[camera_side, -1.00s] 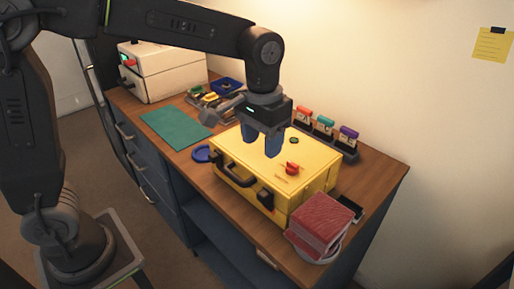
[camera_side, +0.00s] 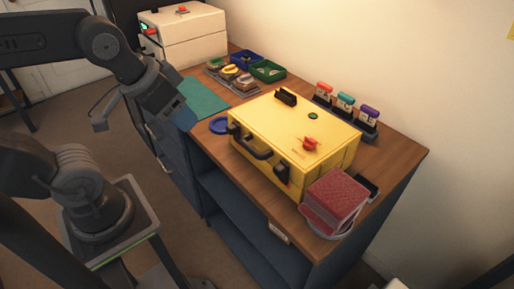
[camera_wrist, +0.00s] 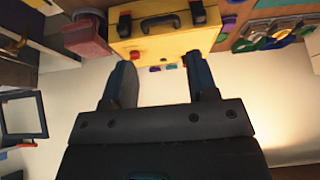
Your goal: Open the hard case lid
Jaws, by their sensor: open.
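The yellow hard case (camera_side: 275,128) lies on the wooden desk with its lid down. A dark carry handle (camera_side: 252,148) and two dark latches, one near the right corner (camera_side: 283,172), are on its front face. Whether the latches are fastened is unclear.
A red block (camera_side: 337,195) stands by the case's right end. A blue ring (camera_side: 220,125) lies at its left. A green mat (camera_side: 205,97), small trays (camera_side: 268,70) and a white box (camera_side: 185,38) are farther left. Coloured-top holders (camera_side: 345,102) stand behind.

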